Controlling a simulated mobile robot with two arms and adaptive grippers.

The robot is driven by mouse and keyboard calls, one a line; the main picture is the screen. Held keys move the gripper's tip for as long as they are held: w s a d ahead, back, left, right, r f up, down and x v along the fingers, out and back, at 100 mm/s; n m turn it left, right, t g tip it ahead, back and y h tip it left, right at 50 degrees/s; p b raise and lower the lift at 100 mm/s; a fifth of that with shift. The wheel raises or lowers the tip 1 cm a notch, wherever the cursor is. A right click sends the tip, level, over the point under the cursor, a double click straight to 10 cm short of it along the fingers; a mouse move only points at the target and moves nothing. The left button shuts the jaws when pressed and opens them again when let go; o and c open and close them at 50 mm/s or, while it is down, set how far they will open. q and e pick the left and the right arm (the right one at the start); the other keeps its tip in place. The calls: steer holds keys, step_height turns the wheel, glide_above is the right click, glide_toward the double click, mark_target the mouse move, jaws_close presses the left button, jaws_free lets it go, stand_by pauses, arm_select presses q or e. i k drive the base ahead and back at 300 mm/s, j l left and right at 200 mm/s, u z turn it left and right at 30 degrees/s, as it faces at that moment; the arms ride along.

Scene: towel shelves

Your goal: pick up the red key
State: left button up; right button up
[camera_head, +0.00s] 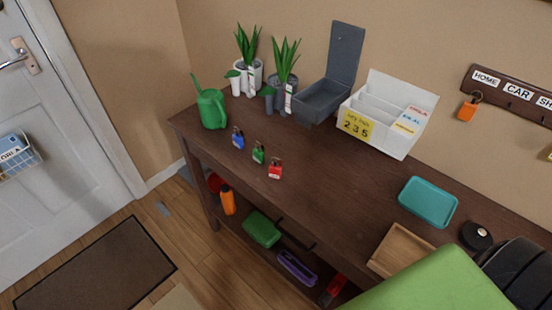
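A small red item (275,172), which looks like a key fob or padlock with a dark top, stands on the dark wooden table (330,180) near its front edge. A similar green one (258,154) and a blue one (238,138) stand to its left in a diagonal row, apart from each other. Neither gripper shows in the head view, and nothing touches the red item.
A green watering can (211,108), potted plants (284,80), an open grey box (322,98) and a white sorter (385,112) line the back. A teal tray (428,202) and wooden tray (398,248) lie right. A large green shape (440,285) covers the lower right.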

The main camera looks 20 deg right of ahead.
mark_target(275, 171)
steer(key=i+j, duration=0.4)
steer(key=i+j+z, duration=0.2)
steer(key=k+l+z, duration=0.1)
steer(key=z, duration=0.35)
steer(key=k+l+z, duration=0.1)
steer(key=l+z, duration=0.15)
steer(key=z, duration=0.2)
